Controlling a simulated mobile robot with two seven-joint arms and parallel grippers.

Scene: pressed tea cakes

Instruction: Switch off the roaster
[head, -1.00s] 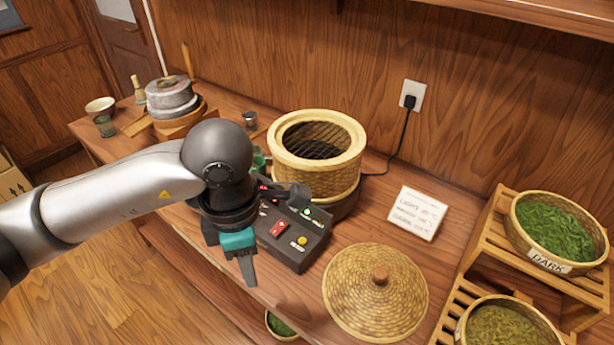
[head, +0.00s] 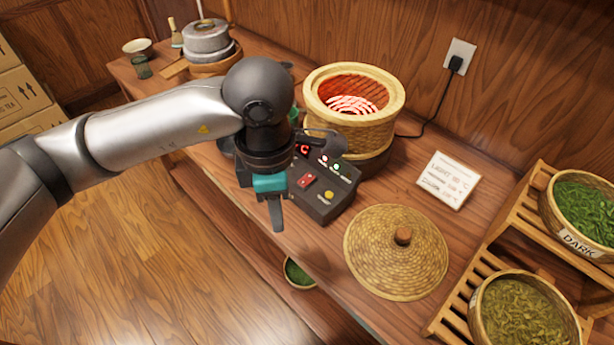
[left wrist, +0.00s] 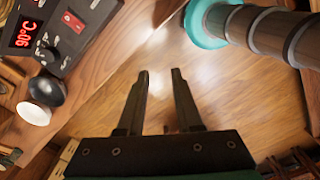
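The roaster (head: 372,133) is a round woven basket on a dark base, and its coil (head: 350,104) glows red inside. Its black control box (head: 325,208) stands in front, with a red rocker switch (head: 307,181), a yellow button (head: 328,195) and small lit lamps. In the left wrist view the display (left wrist: 27,33) reads 90°C in red, with the red switch (left wrist: 73,22) beside it. My left gripper (head: 277,222) points down just left of the control box, partly hiding it. Its fingers (left wrist: 161,76) are apart and empty, over the floor. My right gripper is not in view.
A woven lid (head: 397,262) lies right of the control box, with a temperature card (head: 448,180) behind it. Tea baskets (head: 528,312) stand on a wooden rack at the right. A stone mill (head: 207,38) stands at the back left. The counter's front edge is close.

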